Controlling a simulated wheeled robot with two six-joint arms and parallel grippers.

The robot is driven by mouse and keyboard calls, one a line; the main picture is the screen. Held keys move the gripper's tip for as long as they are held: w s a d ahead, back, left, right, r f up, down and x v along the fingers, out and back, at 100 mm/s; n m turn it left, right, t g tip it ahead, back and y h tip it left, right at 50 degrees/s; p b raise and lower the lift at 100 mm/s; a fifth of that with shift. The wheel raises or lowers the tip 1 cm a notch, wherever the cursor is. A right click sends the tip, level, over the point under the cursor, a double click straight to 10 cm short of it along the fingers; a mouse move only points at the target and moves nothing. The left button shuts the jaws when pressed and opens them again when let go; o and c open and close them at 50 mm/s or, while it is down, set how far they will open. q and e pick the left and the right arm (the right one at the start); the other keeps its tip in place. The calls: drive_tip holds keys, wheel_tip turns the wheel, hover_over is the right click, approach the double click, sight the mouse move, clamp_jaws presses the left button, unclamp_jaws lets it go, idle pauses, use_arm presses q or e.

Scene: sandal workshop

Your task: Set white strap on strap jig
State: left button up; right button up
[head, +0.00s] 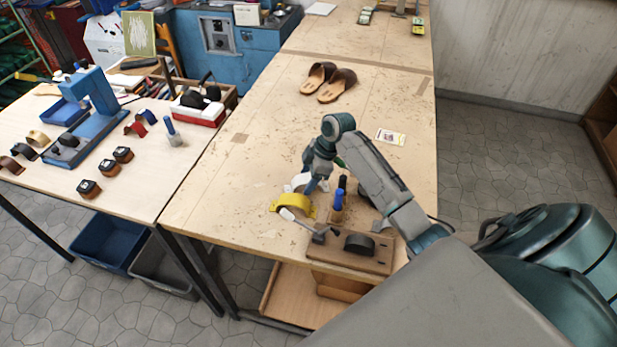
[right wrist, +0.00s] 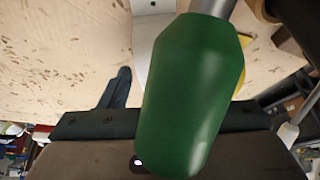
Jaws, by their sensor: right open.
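A white strap (head: 300,180) lies on the bench just behind a yellow strap (head: 296,204); my gripper partly hides it. In the right wrist view a white curved piece (right wrist: 150,45), which looks like this strap, shows behind a green tool handle. The strap jig (head: 320,259), a brown board with a dark rounded form (head: 359,243) and a white-handled clamp, sits at the bench's front edge. My right gripper (head: 317,184) is open, pointing down beside the white strap. One finger shows in the wrist view; the handle hides the rest. My left gripper is out of view.
The green handle (right wrist: 195,95) fills much of the wrist view, close to my gripper. Brown sandals (head: 329,82) lie farther back. The bench middle is mostly clear.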

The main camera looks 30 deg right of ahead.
drive_tip(key=shift+d+r+b, duration=0.25)
drive_tip(key=shift+r+b, duration=0.1)
drive_tip(key=shift+r, duration=0.05)
drive_tip(key=b+v, duration=0.4)
drive_tip(key=v, duration=0.7)
drive_tip(key=shift+r, duration=0.15)
drive_tip(key=shift+o, duration=0.4)
drive_tip(key=shift+b, duration=0.3)
